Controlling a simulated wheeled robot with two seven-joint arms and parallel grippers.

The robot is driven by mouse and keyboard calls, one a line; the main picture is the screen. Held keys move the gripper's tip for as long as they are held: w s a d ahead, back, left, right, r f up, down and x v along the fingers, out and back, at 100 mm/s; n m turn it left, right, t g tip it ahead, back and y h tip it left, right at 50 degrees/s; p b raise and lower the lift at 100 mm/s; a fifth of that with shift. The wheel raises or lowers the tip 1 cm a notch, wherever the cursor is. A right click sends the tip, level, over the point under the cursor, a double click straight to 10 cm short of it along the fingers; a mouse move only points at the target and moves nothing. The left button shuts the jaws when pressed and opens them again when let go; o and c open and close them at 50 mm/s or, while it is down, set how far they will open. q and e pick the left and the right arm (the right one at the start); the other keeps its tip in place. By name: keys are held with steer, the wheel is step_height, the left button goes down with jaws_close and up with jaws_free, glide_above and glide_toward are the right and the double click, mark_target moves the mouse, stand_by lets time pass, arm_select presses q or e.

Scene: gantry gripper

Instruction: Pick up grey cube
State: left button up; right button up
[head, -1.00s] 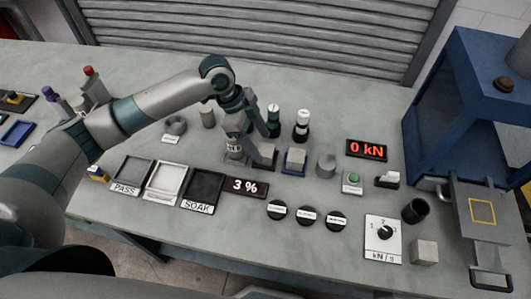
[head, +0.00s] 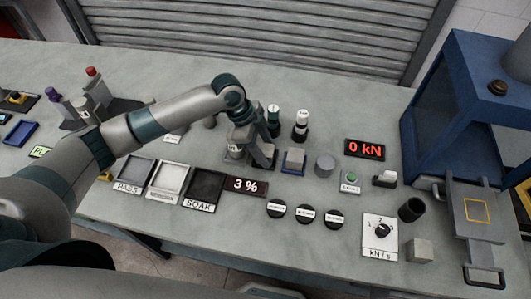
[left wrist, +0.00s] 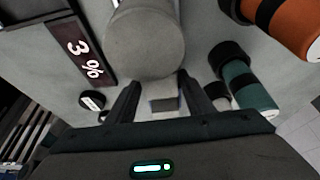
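A light grey cube (head: 420,250) stands on the table at the front right, between the dial panel and the blue machine. My left gripper (left wrist: 158,82) shows in the left wrist view with its two dark fingers apart. A big grey cylinder (left wrist: 145,40) is close beyond the fingers. A small grey block shows between them, apparently farther away; I cannot tell what it is. My right gripper is not in view.
A dial panel (head: 381,237) stands left of the cube, and a black cup (head: 411,210) behind it. The blue machine (head: 437,110) is on the right with a plate (head: 478,210) in front. Several trays, bottles and black discs lie around the middle.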

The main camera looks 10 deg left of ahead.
mark_target(271, 150)
arm_select(q)
steer(key=c, duration=0.9)
steer(key=shift+r, duration=0.2)
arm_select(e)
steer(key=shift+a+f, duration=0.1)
arm_select(q)
steer(key=shift+w+r+b, duration=0.1)
steer(key=shift+r+b, duration=0.25)
steer(key=shift+r, duration=0.2)
step_height(271, 150, up, 2)
steer(key=shift+r+b, duration=0.25)
steer(key=shift+b, duration=0.3)
steer(key=s+d+r+b, duration=0.1)
steer(key=s+d+r, duration=0.1)
steer(key=d, duration=0.1)
steer(key=s+d+r, duration=0.2)
steer(key=d, duration=0.1)
steer(key=s+d+r+b, duration=0.1)
steer(key=s+d+r, duration=0.1)
steer(key=d+r, duration=0.1)
steer(key=shift+d+b, duration=0.3)
steer(key=shift+d, duration=0.2)
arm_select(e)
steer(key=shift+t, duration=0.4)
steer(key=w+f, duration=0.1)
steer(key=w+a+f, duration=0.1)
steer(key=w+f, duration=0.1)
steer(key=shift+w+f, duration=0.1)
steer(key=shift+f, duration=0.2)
